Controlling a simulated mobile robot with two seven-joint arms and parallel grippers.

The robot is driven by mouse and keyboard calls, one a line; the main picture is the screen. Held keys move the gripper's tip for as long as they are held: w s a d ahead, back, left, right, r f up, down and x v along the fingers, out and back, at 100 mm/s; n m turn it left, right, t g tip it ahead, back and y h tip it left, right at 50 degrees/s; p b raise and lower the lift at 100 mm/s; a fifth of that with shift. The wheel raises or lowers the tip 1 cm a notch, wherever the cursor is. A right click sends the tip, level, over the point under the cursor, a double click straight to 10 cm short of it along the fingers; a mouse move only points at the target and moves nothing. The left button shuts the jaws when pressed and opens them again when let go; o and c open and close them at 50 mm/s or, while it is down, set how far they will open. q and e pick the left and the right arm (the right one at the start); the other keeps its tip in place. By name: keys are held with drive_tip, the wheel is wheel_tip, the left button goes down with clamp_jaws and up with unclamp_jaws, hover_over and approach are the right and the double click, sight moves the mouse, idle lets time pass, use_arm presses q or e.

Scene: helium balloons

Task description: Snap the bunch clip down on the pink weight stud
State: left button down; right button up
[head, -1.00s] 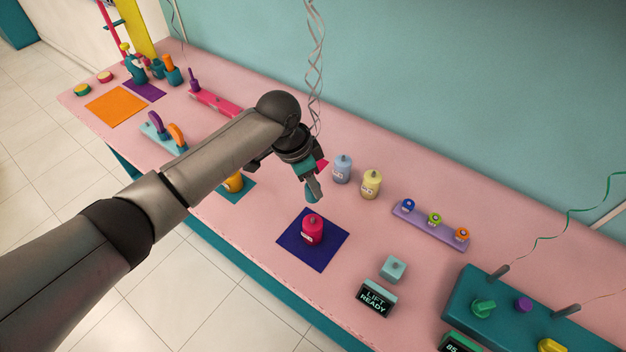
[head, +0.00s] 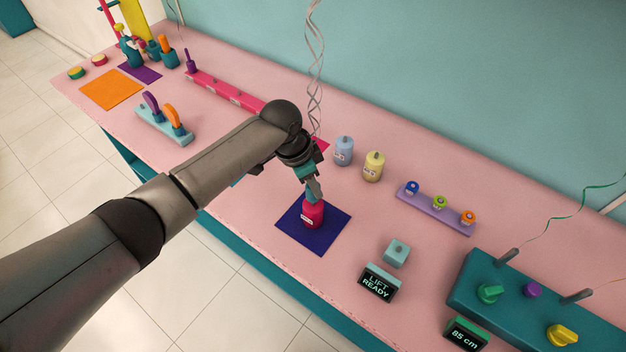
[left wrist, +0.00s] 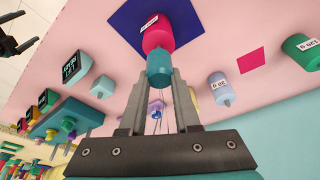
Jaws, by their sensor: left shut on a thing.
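The pink weight (head: 313,216) stands upright on the dark blue mat (head: 330,236). It also shows in the left wrist view (left wrist: 157,37). My left gripper (head: 313,190) is right above it, pointing down. In the left wrist view its fingers (left wrist: 160,88) are shut on the teal bunch clip (left wrist: 160,69). The clip is over the top of the weight and hides the stud; I cannot tell whether it is snapped on. Silvery ribbons (head: 314,70) rise above the gripper. A dark part, perhaps my right gripper (left wrist: 14,40), shows at the left wrist view's edge.
A blue weight (head: 343,151) and a yellow weight (head: 373,167) stand behind, to the right. A lilac rack (head: 436,212), a "LIFT READY" display (head: 378,283) and a teal console (head: 520,300) lie further right. The bench between mat and display is clear.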

use_arm(q)
drive_tip(key=shift+p, duration=0.3)
idle(0.5)
drive_tip(key=shift+f+b, duration=0.8)
drive_tip(key=shift+f, duration=0.55)
drive_tip(key=c, duration=0.6)
unclamp_jaws()
drive_tip(key=shift+o, duration=0.2)
drive_tip(key=shift+r, duration=0.1)
drive_tip(key=p+v, duration=0.3)
drive_tip(key=shift+p, duration=0.3)
drive_tip(key=shift+p+v, duration=0.85)
drive_tip(key=shift+v, duration=0.45)
drive_tip(key=shift+r, duration=0.2)
drive_tip(key=shift+v, duration=0.9)
